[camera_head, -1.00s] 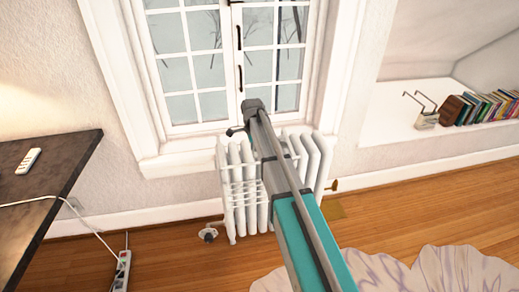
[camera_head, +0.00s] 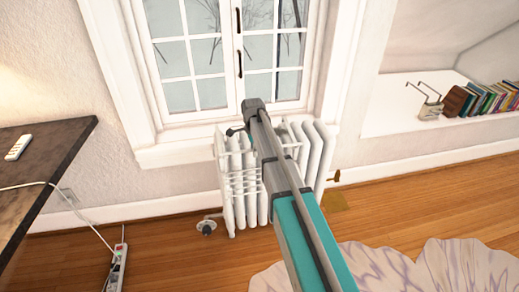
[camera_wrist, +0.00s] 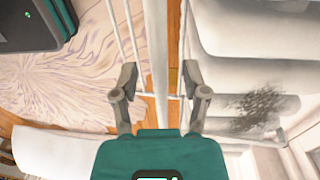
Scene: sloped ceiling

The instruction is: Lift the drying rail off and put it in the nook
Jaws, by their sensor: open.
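The drying rail (camera_head: 243,181) is a white wire rack on the front of the white radiator (camera_head: 318,150) under the window. My arm hides part of both in the head view. In the wrist view, the rail's broad white bar (camera_wrist: 158,45) runs between the fingers, with thin wires on both sides. My gripper (camera_wrist: 160,78) is open, one finger each side of this bar; I cannot tell whether they touch it. The nook (camera_head: 395,108) is the white-ledged recess at the right, under the sloped ceiling.
On the nook's ledge stand a wire-handled holder (camera_head: 430,108) and a row of books (camera_head: 485,99); its left part is bare. A dark table (camera_head: 45,165) with a remote is at left. A power strip (camera_head: 116,268) and pale rug (camera_head: 400,270) lie on the floor.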

